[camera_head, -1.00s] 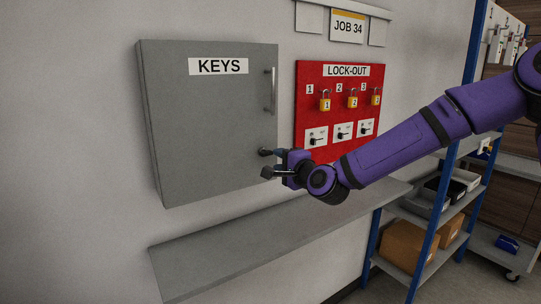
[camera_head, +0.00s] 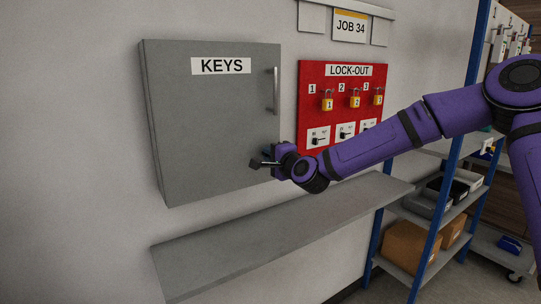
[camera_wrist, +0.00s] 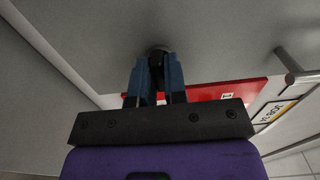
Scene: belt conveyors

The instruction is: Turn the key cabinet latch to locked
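The grey key cabinet (camera_head: 205,120), labelled KEYS, is closed on the wall at left. Its latch, a dark knob low on the door's right edge, is hidden behind my gripper (camera_head: 280,148) in the head view. In the wrist view the dark latch (camera_wrist: 157,62) and its round base on the door lie between the two blue fingers of my gripper (camera_wrist: 156,75). The fingers stand close on either side of it. I cannot tell whether they press on it, nor which way the latch points.
A bar handle (camera_head: 275,92) stands above the latch. The red LOCK-OUT board (camera_head: 311,84) with yellow padlocks hangs just right of the cabinet. A grey shelf (camera_head: 270,235) juts out below. Blue-framed racking (camera_head: 425,262) stands at right.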

